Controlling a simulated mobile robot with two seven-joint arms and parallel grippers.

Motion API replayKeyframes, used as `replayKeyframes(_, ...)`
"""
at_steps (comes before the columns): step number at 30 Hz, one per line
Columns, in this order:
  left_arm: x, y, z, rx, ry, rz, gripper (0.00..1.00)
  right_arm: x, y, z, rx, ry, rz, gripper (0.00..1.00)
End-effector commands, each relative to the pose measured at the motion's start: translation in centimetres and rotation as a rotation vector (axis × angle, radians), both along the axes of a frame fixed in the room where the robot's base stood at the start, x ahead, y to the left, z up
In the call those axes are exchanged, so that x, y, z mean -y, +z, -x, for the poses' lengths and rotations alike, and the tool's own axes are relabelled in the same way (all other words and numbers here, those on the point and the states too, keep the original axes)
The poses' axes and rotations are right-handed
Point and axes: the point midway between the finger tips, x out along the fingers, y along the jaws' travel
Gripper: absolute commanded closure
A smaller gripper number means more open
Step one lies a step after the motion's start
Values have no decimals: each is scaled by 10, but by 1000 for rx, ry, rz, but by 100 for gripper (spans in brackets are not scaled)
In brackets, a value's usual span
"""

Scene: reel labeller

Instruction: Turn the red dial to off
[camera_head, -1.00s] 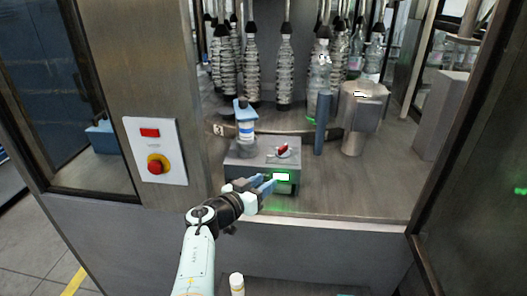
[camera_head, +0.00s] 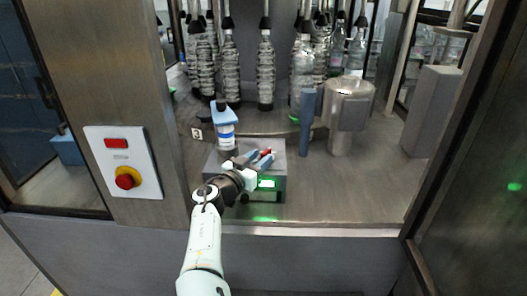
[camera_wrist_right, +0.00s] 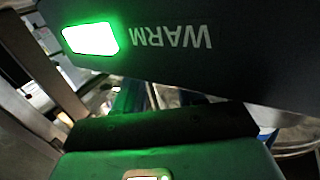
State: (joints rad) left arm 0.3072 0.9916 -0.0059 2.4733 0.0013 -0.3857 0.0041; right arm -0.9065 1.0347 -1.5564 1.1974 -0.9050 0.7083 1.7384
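The red dial (camera_head: 265,152) sits on top of a grey box (camera_head: 280,172) with a lit green panel (camera_head: 266,183) on its front. My right gripper (camera_head: 257,160) is over the box top at the dial. Its blue fingers look apart, one on each side of the dial; I cannot tell whether they touch it. The dial's exact setting is partly hidden by the gripper. In the right wrist view, the green panel (camera_wrist_right: 91,39) glows beside the upside-down word WARM (camera_wrist_right: 170,37); the dial does not show there. My left gripper is not in view.
A dark blue post (camera_head: 307,122) and a metal canister (camera_head: 341,115) stand to the right. A red button (camera_head: 126,178) is on the left pillar. The counter right of the box is clear.

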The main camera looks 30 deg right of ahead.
Motion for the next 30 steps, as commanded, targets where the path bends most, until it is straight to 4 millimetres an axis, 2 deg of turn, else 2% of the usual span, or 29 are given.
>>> replayKeyframes(6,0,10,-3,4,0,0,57,21,1,-11,-1,0,0,61)
replayKeyframes(16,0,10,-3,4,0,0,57,24,-1,-13,-1,1,0,61)
replayKeyframes(17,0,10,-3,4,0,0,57,23,-1,-13,-1,1,0,64)
replayKeyframes(18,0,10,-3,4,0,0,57,23,-1,-13,-1,1,0,77)
replayKeyframes(20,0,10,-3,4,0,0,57,23,-1,-13,-1,1,0,96)
replayKeyframes(21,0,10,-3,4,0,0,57,23,-1,-13,-1,1,0,100)
replayKeyframes(30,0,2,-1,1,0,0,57,24,-2,-12,0,14,-2,100)
